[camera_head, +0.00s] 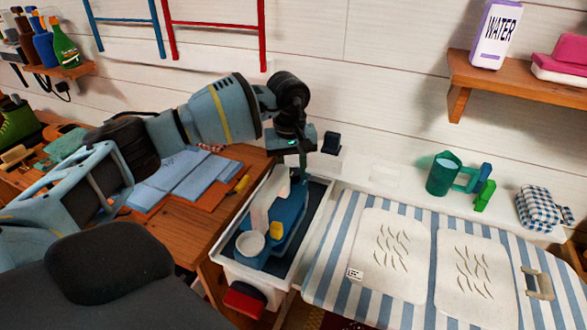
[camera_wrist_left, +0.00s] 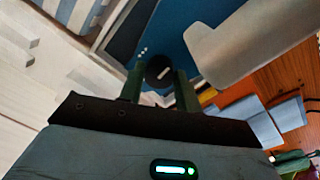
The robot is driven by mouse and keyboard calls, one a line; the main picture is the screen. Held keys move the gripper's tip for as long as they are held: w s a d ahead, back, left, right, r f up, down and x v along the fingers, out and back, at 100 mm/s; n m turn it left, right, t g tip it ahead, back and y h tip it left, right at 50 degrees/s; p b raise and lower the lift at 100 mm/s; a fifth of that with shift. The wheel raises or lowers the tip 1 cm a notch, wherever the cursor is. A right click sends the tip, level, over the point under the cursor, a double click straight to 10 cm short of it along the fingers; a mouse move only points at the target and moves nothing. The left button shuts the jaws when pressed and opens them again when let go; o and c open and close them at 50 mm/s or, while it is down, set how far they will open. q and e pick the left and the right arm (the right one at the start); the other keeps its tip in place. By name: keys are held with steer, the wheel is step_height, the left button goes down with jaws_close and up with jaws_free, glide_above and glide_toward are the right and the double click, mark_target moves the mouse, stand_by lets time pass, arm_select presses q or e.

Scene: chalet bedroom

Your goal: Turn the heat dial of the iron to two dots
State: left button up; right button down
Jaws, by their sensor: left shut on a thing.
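The iron (camera_head: 287,232) is blue with a pale handle (camera_head: 262,207) and lies in a white-rimmed tray (camera_head: 315,228). In the left wrist view its blue body (camera_wrist_left: 187,38) and pale grey handle (camera_wrist_left: 245,48) show close up. The round black heat dial (camera_wrist_left: 158,69) has a white mark, and small white dots (camera_wrist_left: 142,51) lie beside it on the blue body. My left gripper (camera_head: 301,171) reaches down at the iron's far end. Its green fingers (camera_wrist_left: 158,78) are shut on the dial, one on each side. The head view hides the dial. My right gripper is not in view.
A blue-and-white striped ironing board (camera_head: 335,245) with white pieces lies right of the tray. A green mug-like object (camera_head: 442,175) and a checked cloth (camera_head: 538,207) stand behind it. Folded blue cloths (camera_head: 190,178) lie on the wooden table at left. The wall is close behind my gripper.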

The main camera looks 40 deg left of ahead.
arm_select(q)
steer(key=shift+m, duration=0.5)
steer(key=o, duration=1)
steer(key=shift+c, duration=0.2)
steer(key=shift+s+a+r, duration=0.1)
steer(key=shift+r, duration=3.8)
